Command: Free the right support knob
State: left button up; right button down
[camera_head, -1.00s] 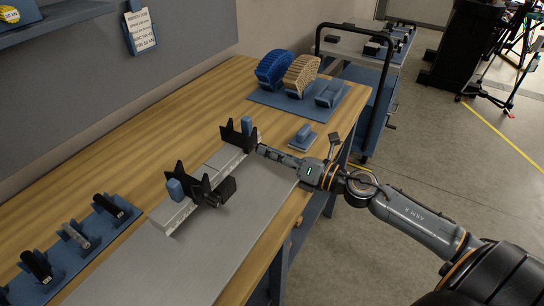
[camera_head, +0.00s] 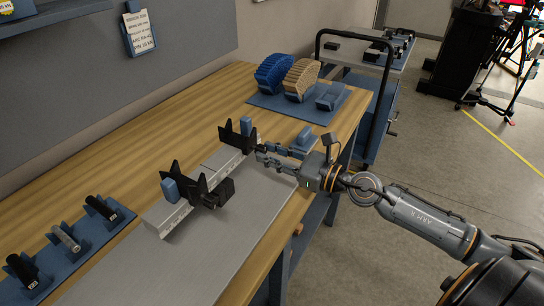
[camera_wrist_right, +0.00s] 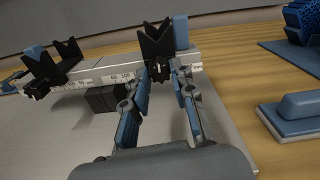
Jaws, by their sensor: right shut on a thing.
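The right support (camera_head: 228,134) is a black V-shaped block on a pale graduated rail (camera_head: 226,158), with a blue pad (camera_head: 246,125) beside it. In the right wrist view the right support (camera_wrist_right: 155,38) stands upright on the rail. Its small dark knob (camera_wrist_right: 159,72) is on the rail's near side. My right gripper (camera_head: 260,153) reaches in from the right at the rail's far end. Its fingers, seen in the right wrist view (camera_wrist_right: 162,76), are shut on the knob, which they partly hide. My left gripper is out of view.
The left support (camera_head: 198,184), with a black block beside it, stands nearer on the rail. A blue tray (camera_head: 262,98) with lattice specimens is behind. The grey plate is mostly clear.

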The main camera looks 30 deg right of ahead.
jog(key=shift+f+n, duration=0.1)
jog(key=shift+n, duration=0.3)
jog(key=c, duration=1.1)
grip_release()
jog(key=shift+s+d, duration=0.1)
jog(key=v, duration=1.1)
jog(key=shift+s+d, duration=0.2)
jog(key=shift+s, duration=0.15)
